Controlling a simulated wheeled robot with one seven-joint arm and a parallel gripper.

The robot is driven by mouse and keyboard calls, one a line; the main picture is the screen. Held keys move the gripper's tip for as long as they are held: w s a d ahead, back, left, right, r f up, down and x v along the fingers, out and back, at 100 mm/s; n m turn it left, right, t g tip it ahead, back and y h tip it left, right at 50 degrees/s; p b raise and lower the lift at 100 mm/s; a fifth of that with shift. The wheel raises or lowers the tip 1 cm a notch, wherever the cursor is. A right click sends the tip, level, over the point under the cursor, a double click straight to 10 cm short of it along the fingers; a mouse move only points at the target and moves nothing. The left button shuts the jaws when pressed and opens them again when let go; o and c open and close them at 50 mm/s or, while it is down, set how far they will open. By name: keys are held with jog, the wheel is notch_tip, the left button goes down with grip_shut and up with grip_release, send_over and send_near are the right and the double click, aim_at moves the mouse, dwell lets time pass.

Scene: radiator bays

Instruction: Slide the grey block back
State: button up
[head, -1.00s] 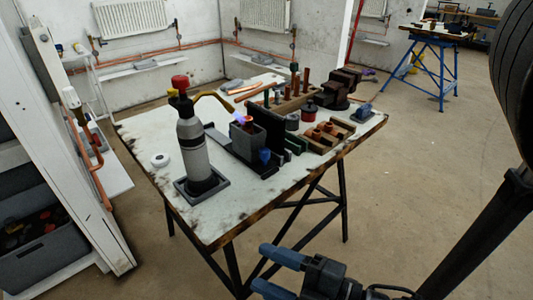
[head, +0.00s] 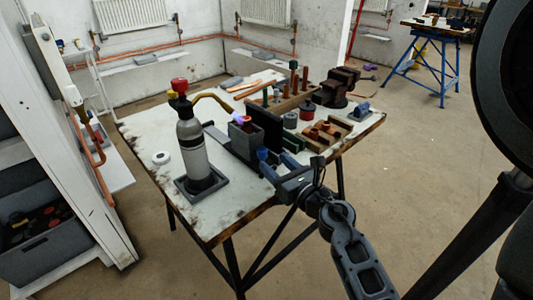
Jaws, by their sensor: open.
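The grey block (head: 243,140) sits on a dark base on the workbench, just right of the gas torch. A copper-coloured fitting shows at its top, beside the torch's bluish flame (head: 238,119). A small blue part (head: 262,153) shows at the block's near right side. My gripper (head: 276,166) is open, with its blue fingers close to that blue part and the block's near side. I cannot tell whether they touch it. The fingers and wrist hide part of the base and the bench edge.
The gas torch (head: 193,148) stands upright in a dark tray, left of the block. A dark upright plate (head: 262,125) stands right behind the block. Wooden racks with copper fittings (head: 322,134) and a vice (head: 335,88) fill the right side. Bare bench lies front left.

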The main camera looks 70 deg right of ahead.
aim_at(265, 155)
jog(key=shift+p+x, duration=0.45)
jog(key=shift+x, duration=2.2)
jog(key=shift+c, duration=0.3)
grip_shut()
